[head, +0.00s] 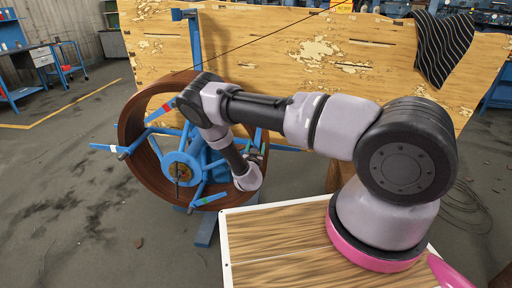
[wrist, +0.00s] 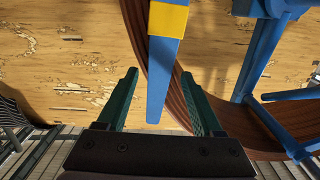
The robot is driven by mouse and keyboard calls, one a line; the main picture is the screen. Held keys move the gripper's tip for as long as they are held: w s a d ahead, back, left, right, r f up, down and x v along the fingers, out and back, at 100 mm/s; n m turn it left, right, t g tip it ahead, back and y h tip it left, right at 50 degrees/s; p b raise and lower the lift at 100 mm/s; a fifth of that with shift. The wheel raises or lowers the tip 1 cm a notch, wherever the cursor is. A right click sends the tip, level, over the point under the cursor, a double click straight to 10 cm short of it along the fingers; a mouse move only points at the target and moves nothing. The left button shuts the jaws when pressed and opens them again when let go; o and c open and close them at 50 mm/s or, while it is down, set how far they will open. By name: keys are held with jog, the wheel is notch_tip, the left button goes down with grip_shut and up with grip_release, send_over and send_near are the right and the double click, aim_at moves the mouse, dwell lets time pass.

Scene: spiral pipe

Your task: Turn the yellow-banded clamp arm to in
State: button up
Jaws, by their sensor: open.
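The yellow-banded clamp arm (wrist: 165,75) is a blue bar hanging down from the top of the wrist view, with a yellow band (wrist: 168,18) near the top edge. Its free end appears between my gripper's (wrist: 159,73) two green fingers, with gaps on both sides. My gripper is open; I cannot tell how deep the bar sits between the fingers. The brown pipe coil (wrist: 160,70) passes behind the bar. In the head view, the coil (head: 133,125) stands upright around a blue hub (head: 182,170); my arm covers its right side and I cannot make out the yellow band there.
Other blue clamp arms radiate from the hub, one with a red band (head: 168,106) and one with a green band (head: 205,201). A worn wooden panel (head: 270,45) stands behind the coil. A wood-topped surface (head: 275,250) lies at the front. Open floor (head: 60,200) is at left.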

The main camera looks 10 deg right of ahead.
jog(key=shift+w, duration=0.15)
grip_shut()
dwell(1.4)
